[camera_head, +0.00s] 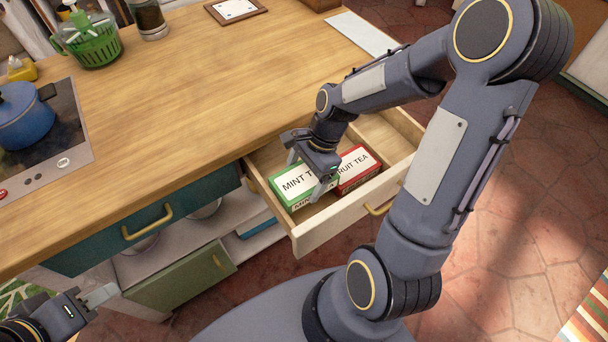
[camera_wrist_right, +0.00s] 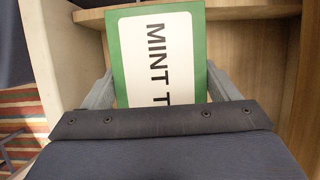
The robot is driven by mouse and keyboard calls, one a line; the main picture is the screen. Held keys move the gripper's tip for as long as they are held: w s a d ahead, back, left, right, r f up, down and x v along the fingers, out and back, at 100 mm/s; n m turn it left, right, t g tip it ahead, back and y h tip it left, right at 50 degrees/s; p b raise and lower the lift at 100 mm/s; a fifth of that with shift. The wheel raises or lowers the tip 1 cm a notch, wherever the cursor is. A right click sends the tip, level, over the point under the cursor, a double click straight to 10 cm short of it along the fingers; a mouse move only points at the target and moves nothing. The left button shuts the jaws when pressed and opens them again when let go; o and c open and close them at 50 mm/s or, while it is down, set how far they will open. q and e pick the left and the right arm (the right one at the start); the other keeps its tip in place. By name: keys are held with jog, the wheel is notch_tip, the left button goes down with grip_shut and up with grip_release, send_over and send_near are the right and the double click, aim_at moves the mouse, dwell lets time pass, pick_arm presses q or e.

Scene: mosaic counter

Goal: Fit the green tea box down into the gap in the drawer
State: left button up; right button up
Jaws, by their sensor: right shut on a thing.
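The green tea box (camera_head: 297,184), labelled MINT T…, is in the left front part of the open drawer (camera_head: 330,222), beside a red fruit tea box (camera_head: 357,168). My right gripper (camera_head: 308,172) is over the green box, shut on it, with one finger on each side. In the right wrist view the green box (camera_wrist_right: 157,50) lies between the two fingers, its lettered face up. I cannot tell whether its underside touches the drawer floor. My left gripper (camera_head: 98,296) is low at the left, away from the drawer; its finger opening is unclear.
The wooden counter (camera_head: 180,100) lies behind the drawer. A hob with a blue pot (camera_head: 24,115), a green basket (camera_head: 92,42) and a jar (camera_head: 148,18) are at the left. A lower green drawer front (camera_head: 183,279) sticks out below. The drawer's back right part has bare room.

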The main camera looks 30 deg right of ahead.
jog(key=shift+f+b, duration=2.4)
jog(key=shift+f, duration=0.9)
dwell(1.0)
jog(key=o, duration=0.9)
jog(key=shift+o, duration=0.2)
jog(key=shift+p+v, duration=0.65)
jog(key=shift+v, duration=3.3)
jog(key=shift+r, duration=0.1)
jog(key=s+r+n+t, duration=0.1)
jog(key=r+n, duration=0.1)
jog(key=r, duration=0.1)
jog(key=s+a+r+n+p, duration=0.1)
jog(key=s+r+n, duration=0.1)
jog(key=r, duration=0.1)
jog(key=s+r+n+t+p, duration=0.1)
jog(key=r+n, duration=0.1)
jog(key=shift+s+a+r+t+h, duration=0.25)
jog(key=shift+s+r+t+h, duration=0.05)
jog(key=shift+s+r, duration=0.1)
jog(key=s+a+r+n+t+p, duration=0.2)
jog(key=s+r+n+t, duration=0.1)
jog(key=s+r+n, duration=0.2)
jog(key=shift+s+a+r+n, duration=0.2)
jog(key=shift+s+n, duration=0.95)
jog(key=shift+n, duration=1.15)
